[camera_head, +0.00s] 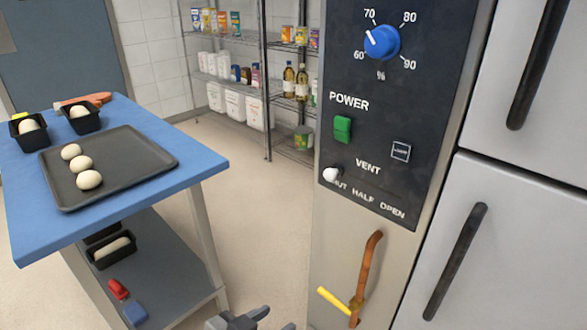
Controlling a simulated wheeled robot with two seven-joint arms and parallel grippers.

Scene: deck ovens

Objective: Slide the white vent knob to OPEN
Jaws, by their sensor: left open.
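The white vent knob (331,175) is on the dark control panel (375,120), at the left end of the row of labels SHUT, HALF, OPEN. It partly covers the word SHUT. The OPEN label (392,211) is at the right end of that row, and the word VENT stands above it. My left gripper (264,323) shows at the bottom edge of the view, below and left of the panel. It is open, clear of the knob, and partly cut off by the frame. My right gripper is not in view.
Above the knob are a green power switch (342,129) and a blue humidity dial (382,42). A brown tool and a yellow handle (334,299) hang below the panel. Oven doors with dark handles (455,262) stand at right. A blue table (120,205) with a dough tray (140,157) stands left.

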